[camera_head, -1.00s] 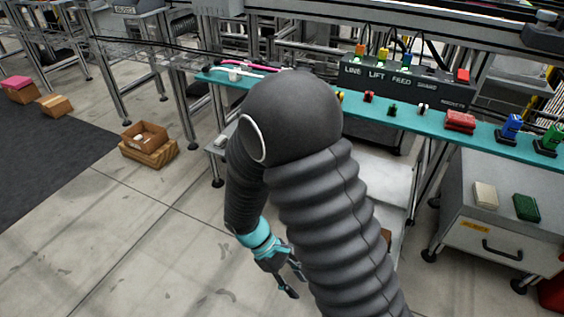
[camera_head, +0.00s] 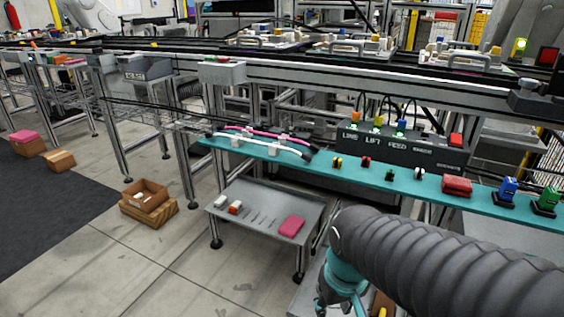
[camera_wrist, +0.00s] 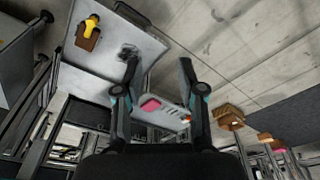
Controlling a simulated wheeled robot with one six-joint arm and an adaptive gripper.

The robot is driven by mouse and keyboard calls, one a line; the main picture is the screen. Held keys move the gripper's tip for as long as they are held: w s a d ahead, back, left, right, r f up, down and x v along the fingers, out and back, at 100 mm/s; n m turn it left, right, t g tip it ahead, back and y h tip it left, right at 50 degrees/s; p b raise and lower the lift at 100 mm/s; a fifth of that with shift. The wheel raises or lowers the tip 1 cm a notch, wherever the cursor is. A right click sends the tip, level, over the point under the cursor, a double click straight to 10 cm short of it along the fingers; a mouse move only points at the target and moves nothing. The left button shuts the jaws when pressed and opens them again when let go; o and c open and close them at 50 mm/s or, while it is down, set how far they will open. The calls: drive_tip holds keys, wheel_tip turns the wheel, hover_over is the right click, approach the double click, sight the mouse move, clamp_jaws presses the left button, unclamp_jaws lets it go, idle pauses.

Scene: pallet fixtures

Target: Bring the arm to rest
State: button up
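My gripper (camera_head: 340,300) hangs low at the bottom of the head view, right of the low grey table (camera_head: 262,188). Its lower end is partly cut off by the picture edge. In the wrist view my gripper (camera_wrist: 158,62) has two fingers well apart with nothing between them. My dark ribbed arm comes in from the lower right of the head view. A brown block with a yellow top (camera_wrist: 88,33) lies on a pale surface left of the fingers in the wrist view, apart from them. It shows partly in the head view (camera_head: 382,303).
A teal shelf (camera_head: 330,170) holds cables, small connectors and a red block (camera_head: 457,186). A black box labelled LINE, LIFT, FEED (camera_head: 400,145) stands behind it. The low table bears a pink block (camera_head: 291,226). A cardboard box (camera_head: 147,192) sits on the floor, which is clear at lower left.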

drive_tip(key=s+d+r+m+t, duration=0.2)
drive_tip(key=d+r+t, duration=0.2)
drive_tip(key=r, duration=0.5)
drive_tip(key=shift+s+d+m+p, duration=0.3)
drive_tip(key=shift+s+d+m, duration=0.1)
drive_tip(key=shift+d, duration=0.6)
idle(0.9)
